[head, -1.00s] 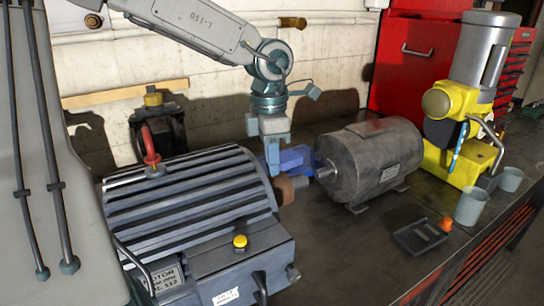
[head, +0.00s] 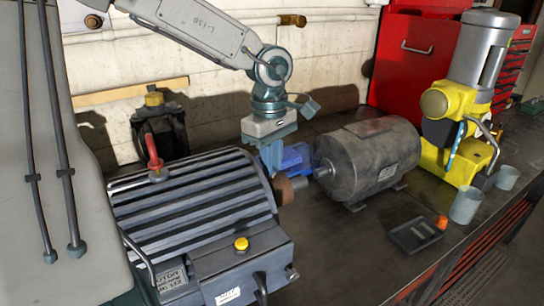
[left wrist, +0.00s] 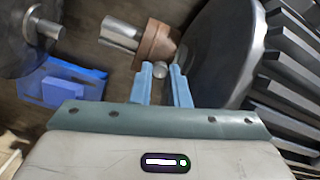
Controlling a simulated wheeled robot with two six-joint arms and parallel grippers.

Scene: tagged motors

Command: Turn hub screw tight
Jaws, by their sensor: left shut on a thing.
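The brown hub (head: 283,190) sits on the shaft at the end of the large ribbed motor (head: 195,200). In the left wrist view the hub (left wrist: 158,45) has a silver shaft (left wrist: 119,32) passing through it. The small round hub screw (left wrist: 160,70) shows at the hub's side, between the two blue fingertips. My left gripper (head: 271,172) comes down from above at the hub. In the left wrist view the left gripper (left wrist: 162,72) is shut on the hub screw. The screw is hidden in the head view. My right gripper is not in view.
A smaller dark motor (head: 372,162) stands right of the hub, its shaft pointing at it. A blue block (head: 297,157) lies behind. A dark tray (head: 414,235), an orange item (head: 442,222), grey cups (head: 466,205) and a yellow machine (head: 460,150) are at the right.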

